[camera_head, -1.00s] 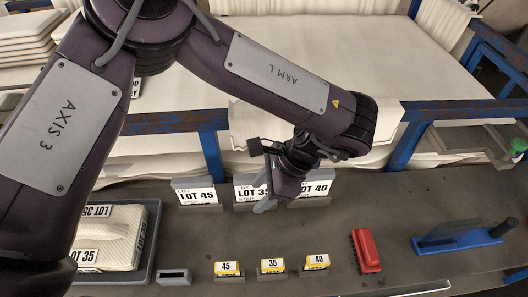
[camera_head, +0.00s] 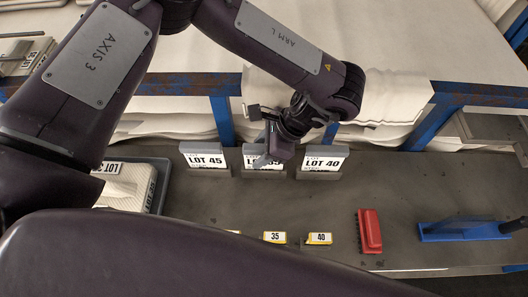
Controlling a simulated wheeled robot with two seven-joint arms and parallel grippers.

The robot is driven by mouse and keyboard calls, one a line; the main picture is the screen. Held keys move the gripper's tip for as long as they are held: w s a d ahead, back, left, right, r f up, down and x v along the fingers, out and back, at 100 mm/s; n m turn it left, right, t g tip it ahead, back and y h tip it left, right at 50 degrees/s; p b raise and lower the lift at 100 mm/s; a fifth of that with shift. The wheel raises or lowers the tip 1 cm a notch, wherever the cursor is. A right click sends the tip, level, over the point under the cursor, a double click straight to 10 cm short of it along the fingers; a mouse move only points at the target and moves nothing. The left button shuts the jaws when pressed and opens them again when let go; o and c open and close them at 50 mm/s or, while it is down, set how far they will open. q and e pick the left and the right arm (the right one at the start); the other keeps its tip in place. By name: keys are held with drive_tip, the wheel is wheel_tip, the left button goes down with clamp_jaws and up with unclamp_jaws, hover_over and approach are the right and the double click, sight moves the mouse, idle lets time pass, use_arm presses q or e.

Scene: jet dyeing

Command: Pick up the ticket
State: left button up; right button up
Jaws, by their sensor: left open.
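Three white lot cards stand in grey holders along the back of the dark table: LOT 45 (camera_head: 206,160), a middle one (camera_head: 262,150) and LOT 40 (camera_head: 323,163). My left gripper (camera_head: 264,160) is open in front of the middle card and hides much of its face. I cannot tell whether it touches the card. Small yellow-and-white tags 35 (camera_head: 275,238) and 40 (camera_head: 318,239) lie nearer the front. A third tag (camera_head: 233,232) is almost wholly hidden by a dark arm link of mine. My right gripper is not in view.
A grey tray (camera_head: 160,183) with a pale bundle and lot labels is at the left. A red block (camera_head: 369,231) and a blue tool (camera_head: 450,231) lie to the right. White cloth (camera_head: 400,95) and a blue frame (camera_head: 480,93) stand behind. The table's right middle is clear.

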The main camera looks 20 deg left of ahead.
use_arm(q)
drive_tip(key=shift+a+f, duration=0.2)
drive_tip(key=shift+f, duration=0.2)
drive_tip(key=shift+s, duration=0.1)
drive_tip(key=shift+c, duration=0.2)
clamp_jaws()
drive_tip(key=shift+r, duration=0.1)
